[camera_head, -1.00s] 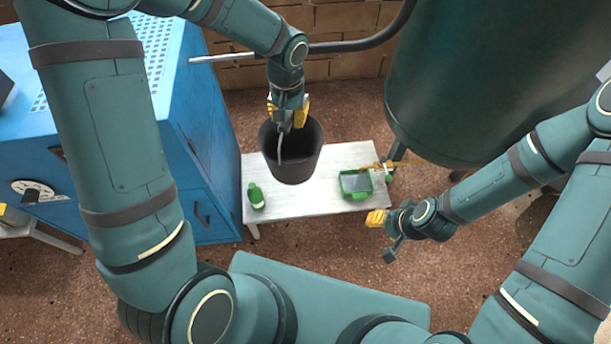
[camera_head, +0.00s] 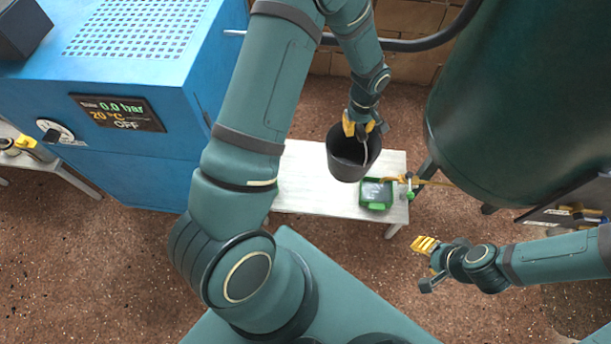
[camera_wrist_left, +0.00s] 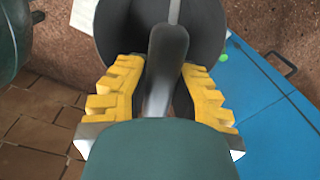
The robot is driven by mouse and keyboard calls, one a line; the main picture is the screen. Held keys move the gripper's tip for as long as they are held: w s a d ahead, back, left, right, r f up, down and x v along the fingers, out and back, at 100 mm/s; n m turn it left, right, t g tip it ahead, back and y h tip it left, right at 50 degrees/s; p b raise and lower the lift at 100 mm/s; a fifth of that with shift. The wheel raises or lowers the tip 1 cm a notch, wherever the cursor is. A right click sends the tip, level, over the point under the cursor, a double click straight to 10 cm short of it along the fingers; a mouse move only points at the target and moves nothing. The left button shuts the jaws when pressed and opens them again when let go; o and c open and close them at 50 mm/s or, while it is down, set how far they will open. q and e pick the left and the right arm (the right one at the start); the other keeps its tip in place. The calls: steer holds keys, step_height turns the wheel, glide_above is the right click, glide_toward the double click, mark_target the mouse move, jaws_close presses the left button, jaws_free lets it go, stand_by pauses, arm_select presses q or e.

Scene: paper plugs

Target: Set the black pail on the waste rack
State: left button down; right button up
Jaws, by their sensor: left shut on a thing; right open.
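The black pail (camera_head: 346,163) hangs upright from my left gripper (camera_head: 362,124), in front of the white table's right half as the head view looks down. I cannot tell its exact height over the table. In the left wrist view the yellow-padded fingers (camera_wrist_left: 160,88) are shut on the pail's grey handle (camera_wrist_left: 172,12), and the dark pail wall (camera_wrist_left: 212,30) shows beyond it. My right gripper (camera_head: 429,263) is open and empty at the right, over the floor. I cannot make out for sure which thing is the waste rack.
The white table (camera_head: 305,190) carries a green device (camera_head: 376,193) close to the pail. A blue machine (camera_head: 130,175) stands at the left, a large dark green tank (camera_head: 500,100) at the right. A dark panel with yellow parts (camera_head: 575,210) is at the far right. Floor in front is clear.

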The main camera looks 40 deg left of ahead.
arm_select(q)
steer(key=a+f+n, duration=0.1)
steer(key=f+n, duration=0.1)
steer(key=f, duration=0.1)
steer(key=a+f+n+b, duration=0.1)
steer(key=f+n, duration=0.1)
steer(key=f, duration=0.2)
steer(key=a+f+n+b, duration=0.1)
steer(key=a+f+n, duration=0.1)
steer(key=f, duration=0.2)
steer(key=shift+w+f, duration=0.1)
steer(key=shift+w, duration=0.05)
steer(key=a+f+n+b, duration=0.2)
steer(key=f+n, duration=0.1)
steer(key=f, duration=0.7)
steer(key=s+a+f+n+b, duration=0.1)
steer(key=a+f+n+b, duration=0.1)
steer(key=f, duration=0.9)
steer(key=n+b, duration=0.1)
steer(key=n, duration=0.1)
steer(key=shift+s+a+f+n, duration=0.15)
steer(key=shift+a+n, duration=0.15)
steer(key=shift+a, duration=0.1)
steer(key=c, duration=1.2)
jaws_free()
steer(key=shift+f, duration=0.15)
steer(key=shift+o, duration=1.2)
